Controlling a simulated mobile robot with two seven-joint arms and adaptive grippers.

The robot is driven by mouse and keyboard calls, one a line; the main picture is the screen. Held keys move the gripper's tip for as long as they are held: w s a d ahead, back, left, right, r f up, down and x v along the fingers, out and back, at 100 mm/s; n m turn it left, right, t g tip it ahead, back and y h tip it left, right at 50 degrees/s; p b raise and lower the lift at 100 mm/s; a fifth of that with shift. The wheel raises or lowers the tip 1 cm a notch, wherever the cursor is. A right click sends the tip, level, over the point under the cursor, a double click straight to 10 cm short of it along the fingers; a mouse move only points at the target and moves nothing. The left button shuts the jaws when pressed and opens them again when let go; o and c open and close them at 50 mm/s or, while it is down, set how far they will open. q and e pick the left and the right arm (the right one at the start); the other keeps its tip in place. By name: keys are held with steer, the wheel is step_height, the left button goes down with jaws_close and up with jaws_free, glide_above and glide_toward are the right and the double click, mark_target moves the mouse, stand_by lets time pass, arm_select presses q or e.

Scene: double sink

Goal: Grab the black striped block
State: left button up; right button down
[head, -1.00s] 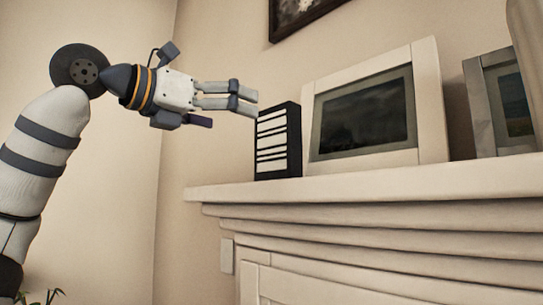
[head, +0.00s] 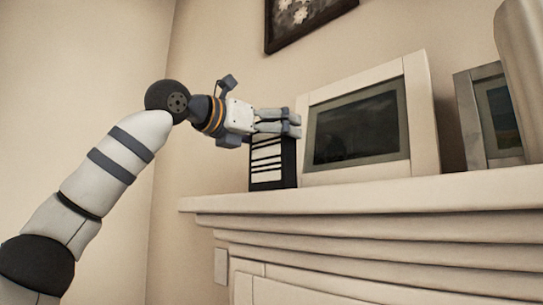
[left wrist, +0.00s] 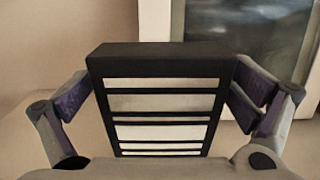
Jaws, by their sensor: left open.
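The black striped block (head: 268,166), black with white bands, stands upright at the left end of the mantel shelf. In the left wrist view the block (left wrist: 162,62) stands between the two fingers, its striped face towards the camera. My left gripper (head: 290,124) is at the upper part of the block in the head view and hides some of it. In the left wrist view the left gripper (left wrist: 160,100) is open, with one finger on each side of the block. A narrow gap shows at the left finger; the right finger is very close to the block's edge. My right gripper is not in view.
A white-framed picture (head: 423,115) leans just right of the block. A grey-framed picture (head: 466,115) stands farther right, beside a pale rounded object (head: 520,70). The mantel shelf (head: 350,190) runs below them. A dark frame (head: 270,38) hangs on the wall above.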

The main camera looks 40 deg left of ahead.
arm_select(q)
steer(key=c, duration=1.3)
